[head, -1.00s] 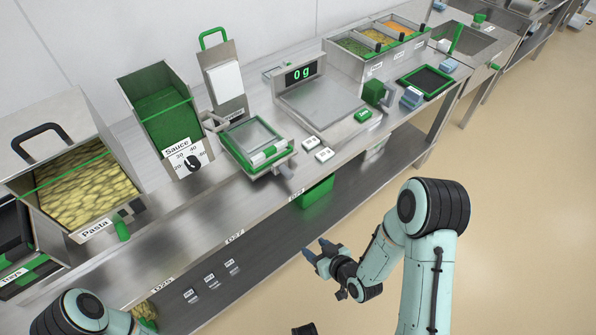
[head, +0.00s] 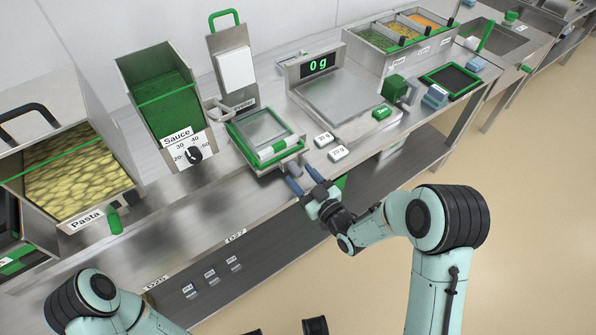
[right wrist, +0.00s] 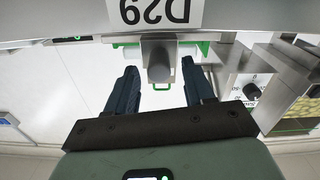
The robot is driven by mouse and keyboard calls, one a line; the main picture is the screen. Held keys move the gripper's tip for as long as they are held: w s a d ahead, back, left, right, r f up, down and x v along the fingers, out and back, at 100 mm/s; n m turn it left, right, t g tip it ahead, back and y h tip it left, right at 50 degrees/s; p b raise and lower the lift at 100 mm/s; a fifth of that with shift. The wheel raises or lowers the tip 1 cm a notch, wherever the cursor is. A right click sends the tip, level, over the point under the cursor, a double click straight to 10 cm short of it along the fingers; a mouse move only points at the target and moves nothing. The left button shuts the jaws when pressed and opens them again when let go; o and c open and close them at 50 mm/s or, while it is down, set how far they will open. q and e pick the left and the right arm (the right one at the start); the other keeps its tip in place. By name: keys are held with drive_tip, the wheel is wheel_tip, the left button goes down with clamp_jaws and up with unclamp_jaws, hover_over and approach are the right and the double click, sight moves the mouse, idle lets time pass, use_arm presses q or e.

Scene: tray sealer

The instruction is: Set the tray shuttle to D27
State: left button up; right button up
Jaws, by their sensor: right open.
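The tray shuttle (head: 250,160) is a metal carriage with a green-framed tray on the counter, left of the scale. Its grey handle (head: 293,168) sticks out at the front edge. My right gripper (head: 305,181) is open and empty just in front of the handle. In the right wrist view the handle (right wrist: 158,58) lies between and beyond the spread fingers (right wrist: 160,88), with no visible grip on it. The D29 label (right wrist: 155,11) shows upside down above the handle. The D27 label (head: 236,236) is on the counter edge, farther left.
The D25 label (head: 155,281) is left of D27. The front edge between the shuttle and D27 looks clear. The sauce dispenser (head: 165,100) and pasta bin (head: 75,175) stand behind to the left. Two weight cards (head: 338,153) lie right of the shuttle.

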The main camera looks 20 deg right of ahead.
drive_tip(key=shift+x, duration=1.2)
clamp_jaws()
use_arm(q)
drive_tip(key=shift+s, duration=0.1)
